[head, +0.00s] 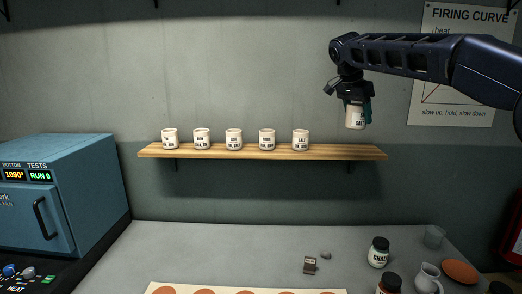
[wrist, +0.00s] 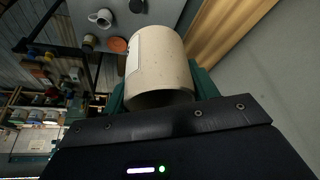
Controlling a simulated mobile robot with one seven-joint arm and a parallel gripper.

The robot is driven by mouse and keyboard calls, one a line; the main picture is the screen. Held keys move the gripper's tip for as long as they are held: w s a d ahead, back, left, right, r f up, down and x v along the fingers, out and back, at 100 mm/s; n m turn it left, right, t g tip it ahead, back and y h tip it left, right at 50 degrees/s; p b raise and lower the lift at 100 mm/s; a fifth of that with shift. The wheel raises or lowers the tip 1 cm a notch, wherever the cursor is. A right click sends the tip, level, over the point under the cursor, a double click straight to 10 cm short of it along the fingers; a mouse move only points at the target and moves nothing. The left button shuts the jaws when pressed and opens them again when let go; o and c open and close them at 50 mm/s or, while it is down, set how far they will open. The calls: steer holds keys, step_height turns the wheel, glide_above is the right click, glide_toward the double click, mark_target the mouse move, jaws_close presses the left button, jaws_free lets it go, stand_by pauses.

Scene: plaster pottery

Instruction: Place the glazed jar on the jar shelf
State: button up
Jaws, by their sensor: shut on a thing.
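The glazed jar (head: 355,118), cream with a printed label, hangs upright in my gripper (head: 357,103) above the right end of the wooden jar shelf (head: 366,154). There is a clear gap between the jar's base and the shelf. In the wrist view the jar (wrist: 160,72) is speckled cream and sits between the green fingers, which are shut on it. The shelf also shows in the wrist view (wrist: 228,32). The jar's label is too small to read fully.
Several similar labelled jars (head: 234,140) stand in a row on the shelf's left and middle. The shelf's right end is bare. A poster (head: 455,112) hangs behind my arm.

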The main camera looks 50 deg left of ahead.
steer(key=shift+w+a+n+g+y, duration=0.5)
steer(key=shift+w+a+n+y, duration=1.7)
steer(key=shift+w+a+n, duration=3.2)
steer(key=shift+n, duration=0.6)
steer(key=shift+s+a+f, duration=0.25)
steer(key=shift+a+f, duration=0.05)
steer(key=shift+f, duration=1.9)
steer(key=shift+s+a+f, duration=0.25)
steer(key=shift+a+f, duration=0.05)
steer(key=shift+f, duration=1.9)
steer(key=shift+s+a+f, duration=0.25)
steer(key=shift+a+f, duration=0.05)
steer(key=shift+f, duration=1.9)
steer(key=shift+f, duration=0.1)
steer(key=o, duration=1.1)
steer(key=shift+c, duration=0.2)
steer(key=v, duration=1.2)
